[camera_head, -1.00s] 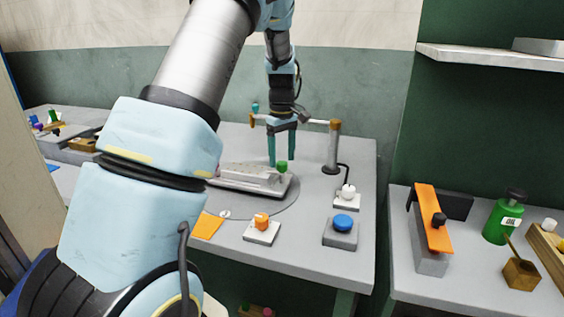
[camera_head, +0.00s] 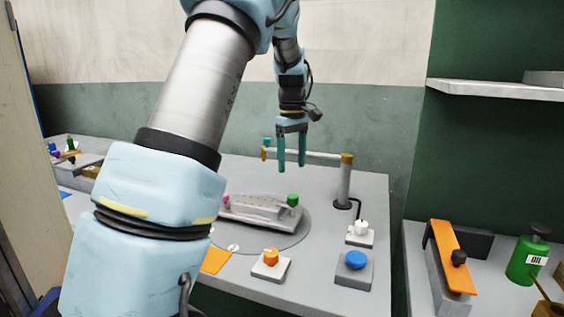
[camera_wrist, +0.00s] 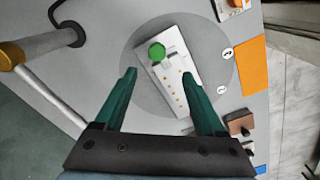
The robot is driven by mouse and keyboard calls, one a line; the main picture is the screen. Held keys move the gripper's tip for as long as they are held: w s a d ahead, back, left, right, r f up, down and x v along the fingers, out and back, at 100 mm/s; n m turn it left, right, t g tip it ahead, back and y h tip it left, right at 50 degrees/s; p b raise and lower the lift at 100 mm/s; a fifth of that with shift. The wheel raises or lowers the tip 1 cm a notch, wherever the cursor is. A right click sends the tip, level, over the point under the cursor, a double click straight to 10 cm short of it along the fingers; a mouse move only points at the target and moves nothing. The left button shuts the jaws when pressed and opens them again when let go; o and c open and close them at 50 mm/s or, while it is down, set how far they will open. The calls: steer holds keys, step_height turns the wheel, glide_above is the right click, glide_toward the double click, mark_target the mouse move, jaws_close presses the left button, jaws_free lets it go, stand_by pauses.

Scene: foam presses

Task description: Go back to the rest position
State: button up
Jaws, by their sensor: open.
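My gripper (camera_head: 291,168) hangs fingers down above the back of the grey table (camera_head: 325,285). Its two teal fingers are apart with nothing between them. In the wrist view my gripper (camera_wrist: 160,95) is over a grey foam press (camera_wrist: 172,62) with a green knob (camera_wrist: 156,52) at one end. In the head view the foam press (camera_head: 260,208) lies on a round grey disc (camera_head: 285,240), with the green knob (camera_head: 292,200) at its right end and a pink one at its left. The fingers are clear of the press.
A post with a horizontal bar (camera_head: 345,180) stands right of my gripper. A blue button (camera_head: 355,260), orange knob (camera_head: 271,257) and white knob (camera_head: 361,228) sit at the table's front. A wall shelf (camera_head: 495,90) is at right. A side table holds an oil bottle (camera_head: 526,258).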

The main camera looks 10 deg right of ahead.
steer(key=s+a+f+m, duration=0.3)
steer(key=s+a+f, duration=0.1)
steer(key=s+a, duration=0.6)
steer(key=s+a+f+m+t, duration=0.1)
steer(key=s+a+f+m, duration=0.2)
steer(key=s+a, duration=0.7)
steer(key=shift+s+f+m+t, duration=0.3)
steer(key=shift+s+f+m, duration=0.1)
steer(key=shift+f, duration=0.45)
